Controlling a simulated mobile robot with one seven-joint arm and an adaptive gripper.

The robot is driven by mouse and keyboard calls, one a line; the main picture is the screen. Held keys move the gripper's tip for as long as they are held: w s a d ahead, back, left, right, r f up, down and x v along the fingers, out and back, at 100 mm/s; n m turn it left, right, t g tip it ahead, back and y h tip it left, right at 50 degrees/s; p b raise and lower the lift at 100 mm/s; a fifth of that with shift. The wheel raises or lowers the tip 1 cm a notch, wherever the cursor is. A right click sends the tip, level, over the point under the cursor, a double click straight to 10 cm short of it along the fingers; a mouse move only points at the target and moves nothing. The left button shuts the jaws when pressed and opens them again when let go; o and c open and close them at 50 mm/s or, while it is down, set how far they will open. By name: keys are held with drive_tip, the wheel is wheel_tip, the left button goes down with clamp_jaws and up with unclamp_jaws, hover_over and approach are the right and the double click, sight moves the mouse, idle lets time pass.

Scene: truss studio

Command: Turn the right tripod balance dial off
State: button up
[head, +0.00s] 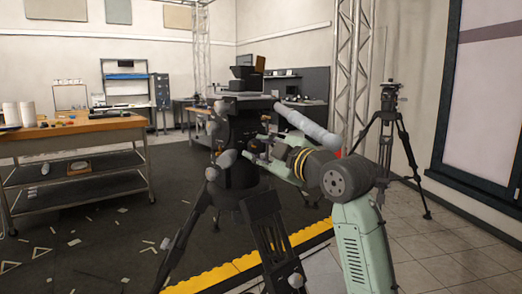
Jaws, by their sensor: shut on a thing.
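A large black tripod head (240,135) stands in the middle of the head view on dark spread legs. Several grey knobs show down its left side. My arm reaches in from the lower right, and my gripper (262,147) is at the right side of the tripod head. It is shut on a small part there, which appears to be the balance dial. The fingers and my wrist mostly hide the dial, so its setting cannot be read.
A thick grey pan handle (308,128) slopes down to the right just above my wrist. A truss column (350,75) and a second tripod (386,125) stand behind on the right. A wooden-topped workbench (75,133) is at the left. Scraps litter the dark floor mat.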

drive_tip(key=o, duration=1.1)
drive_tip(key=shift+o, duration=0.2)
drive_tip(key=v, duration=1.2)
